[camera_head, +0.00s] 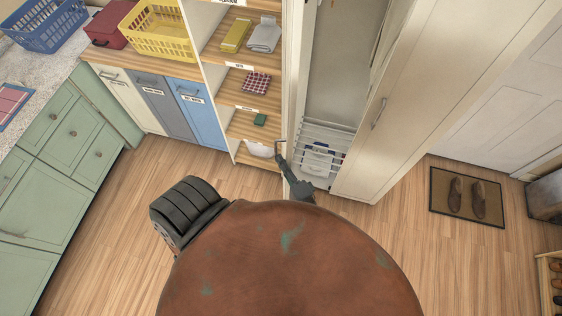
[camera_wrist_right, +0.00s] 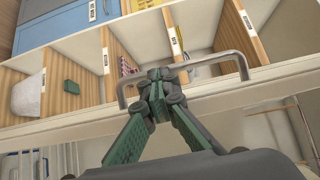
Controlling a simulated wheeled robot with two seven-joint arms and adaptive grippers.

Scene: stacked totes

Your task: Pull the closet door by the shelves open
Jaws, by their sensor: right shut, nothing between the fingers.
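The closet stands right of the shelves, its inside (camera_head: 345,60) showing. The cream door by the shelves (camera_head: 296,60) appears nearly edge-on, as a narrow strip beside the opening. Its grey bar handle (camera_wrist_right: 215,62) crosses the wrist view, and in the head view it shows small beside the lowest shelf (camera_head: 280,145). My right gripper (camera_head: 281,161) is at this handle. In the wrist view its fingers (camera_wrist_right: 158,78) are shut with nothing between them, overlapping the bar in the picture; contact is unclear. My left gripper is not in view.
A second cream door panel (camera_head: 430,85) with a bar handle (camera_head: 378,113) stands to the right. A wire rack (camera_head: 322,140) is low in the closet. The shelves (camera_head: 245,90) hold folded cloths. Wood floor (camera_head: 115,210) is clear at left; a shoe mat (camera_head: 437,190) lies right.

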